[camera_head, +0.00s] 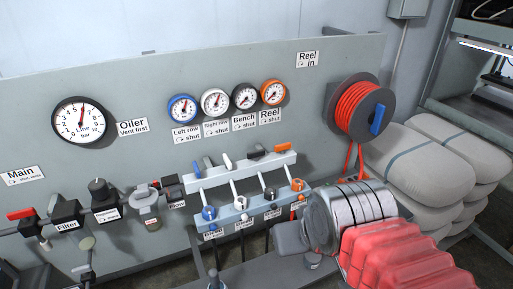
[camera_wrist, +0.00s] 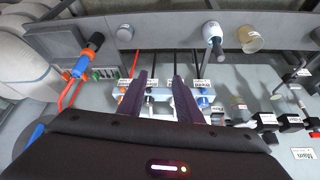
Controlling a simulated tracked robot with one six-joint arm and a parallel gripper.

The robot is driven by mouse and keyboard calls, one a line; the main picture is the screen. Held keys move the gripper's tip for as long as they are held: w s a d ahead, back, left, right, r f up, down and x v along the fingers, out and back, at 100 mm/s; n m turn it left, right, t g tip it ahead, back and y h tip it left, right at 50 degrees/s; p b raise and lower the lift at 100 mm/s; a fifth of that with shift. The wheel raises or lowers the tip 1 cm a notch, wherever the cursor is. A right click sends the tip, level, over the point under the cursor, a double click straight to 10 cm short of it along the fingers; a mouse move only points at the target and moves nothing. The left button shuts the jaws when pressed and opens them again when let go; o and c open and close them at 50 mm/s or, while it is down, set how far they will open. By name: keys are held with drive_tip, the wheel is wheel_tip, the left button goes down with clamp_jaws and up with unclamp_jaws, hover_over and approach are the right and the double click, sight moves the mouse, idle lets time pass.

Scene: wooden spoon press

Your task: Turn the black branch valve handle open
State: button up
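The black branch valve handle (camera_head: 256,151) is on the upper pale manifold bar (camera_head: 245,170) in the head view. It lies roughly along the bar, left of the orange handle (camera_head: 283,148). My gripper (camera_wrist: 159,82) is open in the wrist view, with two dark fingers apart and nothing held. The manifold shows beyond and between the fingers there, but I cannot single out the black handle. In the head view my wrist is low and right of the manifold, apart from the handle; the fingertips are unclear.
Blue, white, black and orange fittings line the lower bar (camera_head: 255,207). Four gauges sit above, with the black-rimmed Bench gauge (camera_head: 244,96) among them. An orange hose reel (camera_head: 360,107) and stacked sacks (camera_head: 437,163) are at right. The main line's filter (camera_head: 67,213) is at left.

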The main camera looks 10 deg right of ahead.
drive_tip(key=o, duration=0.3)
drive_tip(key=shift+w+r, duration=0.2)
drive_tip(key=o, duration=0.6)
drive_tip(key=shift+n+g, duration=0.3)
drive_tip(key=shift+n, duration=0.2)
drive_tip(key=w+r, duration=0.2)
drive_tip(key=w, duration=0.2)
drive_tip(key=w+r, duration=0.3)
drive_tip(key=w, duration=0.1)
drive_tip(key=w+r, duration=0.3)
drive_tip(key=w, duration=0.1)
drive_tip(key=shift+w+a+r, duration=0.15)
drive_tip(key=shift+w, duration=0.2)
drive_tip(key=n+y, duration=0.1)
approach(257, 151)
drive_tip(key=shift+g, duration=0.3)
drive_tip(key=v, duration=0.5)
drive_tip(key=shift+w+a+r, duration=0.15)
drive_tip(key=shift+w+r, duration=0.15)
drive_tip(key=shift+r, duration=0.1)
drive_tip(key=shift+f, duration=0.1)
drive_tip(key=x, duration=1.3)
drive_tip(key=shift+w+f, duration=0.1)
drive_tip(key=shift+f, duration=0.25)
drive_tip(key=shift+c, duration=0.8)
drive_tip(key=c, duration=0.9)
